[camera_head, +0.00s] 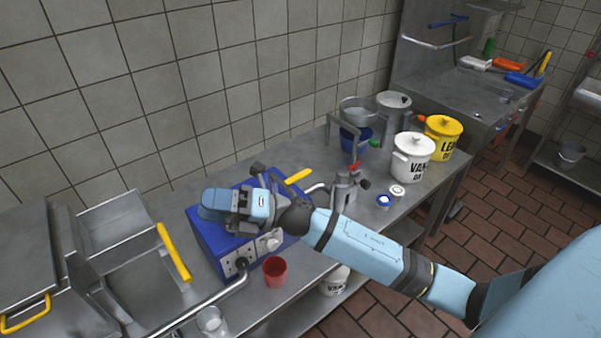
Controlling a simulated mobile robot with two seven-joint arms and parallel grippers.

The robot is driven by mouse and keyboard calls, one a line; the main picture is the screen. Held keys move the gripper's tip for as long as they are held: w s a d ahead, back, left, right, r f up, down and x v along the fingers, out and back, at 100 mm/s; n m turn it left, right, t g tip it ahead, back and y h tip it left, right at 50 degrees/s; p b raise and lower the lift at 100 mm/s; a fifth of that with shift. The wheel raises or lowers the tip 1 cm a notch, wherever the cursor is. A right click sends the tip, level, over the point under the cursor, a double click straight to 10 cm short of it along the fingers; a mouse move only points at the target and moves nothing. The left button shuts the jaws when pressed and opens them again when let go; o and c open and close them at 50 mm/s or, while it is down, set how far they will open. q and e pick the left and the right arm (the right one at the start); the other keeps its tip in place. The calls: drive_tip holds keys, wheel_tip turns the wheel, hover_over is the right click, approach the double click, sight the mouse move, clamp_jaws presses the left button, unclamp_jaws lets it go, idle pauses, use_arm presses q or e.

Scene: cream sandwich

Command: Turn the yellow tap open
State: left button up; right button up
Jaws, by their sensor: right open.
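A yellow lever (298,176), which looks like the tap handle, sticks up at a slant just behind the blue machine (212,243), near a bent metal pipe. My right arm reaches in from the right across the counter. My right gripper (213,208) is over the top of the blue machine, to the left of the yellow lever and apart from it. It is open; its fingers are seen from above, and the space between them is hard to see. My left gripper is out of view.
A red cup (275,270) and a clear glass (211,321) stand at the front. A metal basin with a yellow handle (173,252) is at left. A tiled wall is behind.

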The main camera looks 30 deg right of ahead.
drive_tip(key=n+g, duration=0.6)
drive_tip(key=n, duration=0.2)
drive_tip(key=n+g+h+b, duration=0.3)
drive_tip(key=n+h, duration=0.8)
drive_tip(key=h, duration=0.9)
approach(304, 173)
wheel_tip(304, 173, down, 7)
drive_tip(key=shift+w+a+r+p, duration=0.15)
drive_tip(key=shift+a+p, duration=0.05)
drive_tip(key=shift+p, duration=0.4)
drive_tip(key=shift+f, duration=0.8)
drive_tip(key=shift+c, duration=0.3)
